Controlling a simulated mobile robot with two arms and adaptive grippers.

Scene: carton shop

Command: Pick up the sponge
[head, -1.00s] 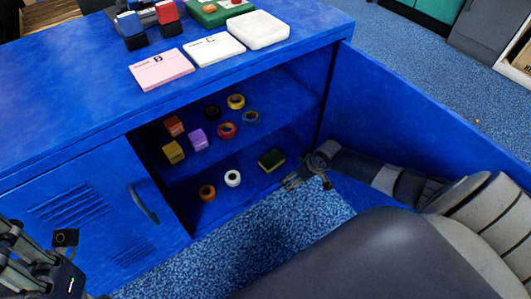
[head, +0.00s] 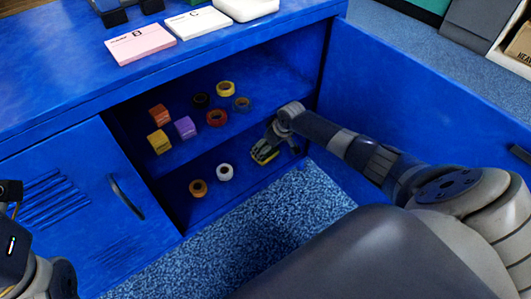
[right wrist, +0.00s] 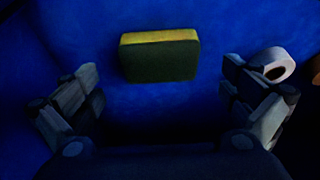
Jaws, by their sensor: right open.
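The sponge (head: 262,155), yellow with a dark green side, lies on the lower shelf of the open blue cabinet. In the right wrist view the sponge (right wrist: 159,57) is ahead of my fingertips, between their lines and apart from both. My right gripper (right wrist: 165,90) is open and empty, and in the head view my right gripper (head: 276,150) is inside the cabinet at the sponge, partly covering it. My left arm shows at the lower left edge of the head view; its fingers are out of frame.
A white tape roll (head: 225,172) and an orange tape roll (head: 198,188) share the lower shelf, left of the sponge. Several tape rolls and small boxes stand on the upper shelf (head: 270,85) just above. The open cabinet door (head: 430,130) stands to the right.

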